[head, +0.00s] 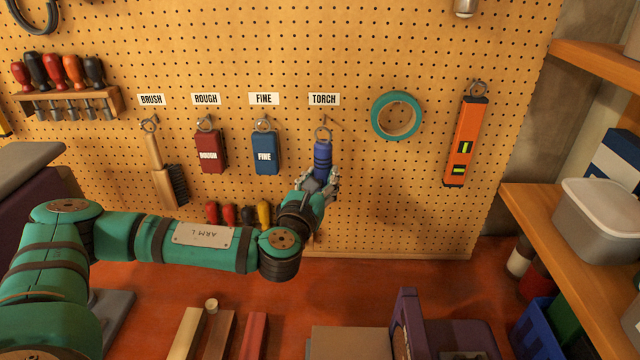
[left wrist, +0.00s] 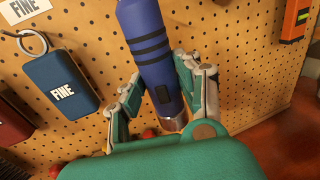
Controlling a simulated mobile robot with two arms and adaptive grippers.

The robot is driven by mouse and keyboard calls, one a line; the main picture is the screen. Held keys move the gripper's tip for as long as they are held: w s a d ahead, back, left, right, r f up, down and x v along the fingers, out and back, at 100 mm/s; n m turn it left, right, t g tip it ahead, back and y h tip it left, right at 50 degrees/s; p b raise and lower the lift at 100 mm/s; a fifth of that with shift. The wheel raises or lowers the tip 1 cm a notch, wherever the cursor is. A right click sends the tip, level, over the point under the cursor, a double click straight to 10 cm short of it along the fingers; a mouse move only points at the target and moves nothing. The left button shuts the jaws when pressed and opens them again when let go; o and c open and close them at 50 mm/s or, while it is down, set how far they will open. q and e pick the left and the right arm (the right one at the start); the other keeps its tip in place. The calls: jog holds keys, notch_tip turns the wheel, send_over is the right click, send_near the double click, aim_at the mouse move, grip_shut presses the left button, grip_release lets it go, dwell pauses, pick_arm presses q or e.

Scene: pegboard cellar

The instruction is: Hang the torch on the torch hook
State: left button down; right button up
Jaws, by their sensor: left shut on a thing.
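The blue torch (head: 322,155) with dark bands is upright in front of the pegboard, just below the TORCH label (head: 323,99). A metal ring (head: 322,133) is at its top, close to the torch hook (head: 323,120); I cannot tell whether the ring is over the hook. My left gripper (head: 320,182) is shut on the torch's lower part. In the left wrist view the torch (left wrist: 150,45) stands between the two fingers of the gripper (left wrist: 160,92), and its top is cut off by the frame. My right gripper is not in view.
A blue FINE block (head: 265,158), a red ROUGH block (head: 210,150) and a brush (head: 160,172) hang to the left. Green tape (head: 397,115) and an orange level (head: 465,140) hang to the right. Several handles (head: 238,214) stand low on the board behind my arm.

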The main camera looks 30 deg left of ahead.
pick_arm(q)
jog(key=shift+w+a, duration=0.25)
jog(key=shift+w, duration=0.15)
jog(key=shift+w+a+f+b, duration=0.1)
jog(key=shift+w+a+b, duration=0.15)
jog(key=shift+w, duration=0.25)
jog(key=shift+w+a+b, duration=0.2)
jog(key=shift+w, duration=0.25)
jog(key=w, duration=0.1)
jog(key=w+a, duration=0.1)
jog(key=w+b, duration=0.1)
jog(key=shift+a+f, duration=0.25)
jog(key=shift+f, duration=0.15)
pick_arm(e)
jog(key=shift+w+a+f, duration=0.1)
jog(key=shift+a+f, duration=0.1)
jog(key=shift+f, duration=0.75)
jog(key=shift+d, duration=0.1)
pick_arm(q)
jog(key=c, duration=0.8)
grip_release()
jog(key=shift+f, duration=0.1)
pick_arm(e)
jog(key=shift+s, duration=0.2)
